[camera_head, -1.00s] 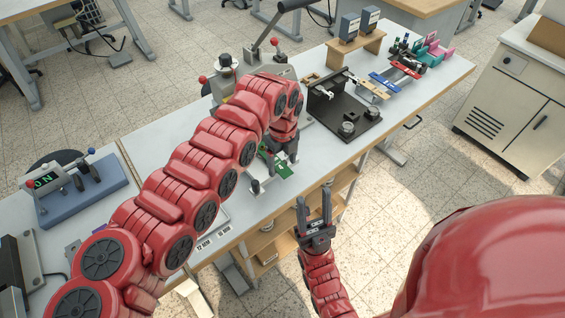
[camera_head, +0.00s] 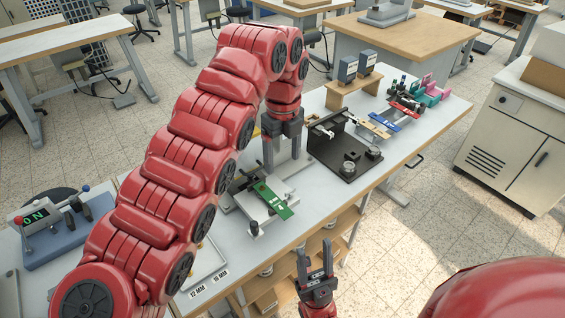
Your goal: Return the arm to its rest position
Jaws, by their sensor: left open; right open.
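My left arm arches in from the left over the workbench (camera_head: 327,189). My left gripper (camera_head: 283,158) points down, open, with nothing seen between its fingers. It is above the bench behind a green card (camera_head: 273,200), which lies on a light fixture plate (camera_head: 252,214). The arm hides much of the bench's left part behind it. My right gripper (camera_head: 315,258) points up, open and empty, in front of the bench's front edge and apart from it.
A black stand (camera_head: 345,160) is right of my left gripper. A wooden riser (camera_head: 352,84) with two grey boxes stands at the back. Coloured items, including a blue strip (camera_head: 385,121), lie farther right. A control box (camera_head: 50,222) showing "ON" sits left. Open floor lies right of the bench.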

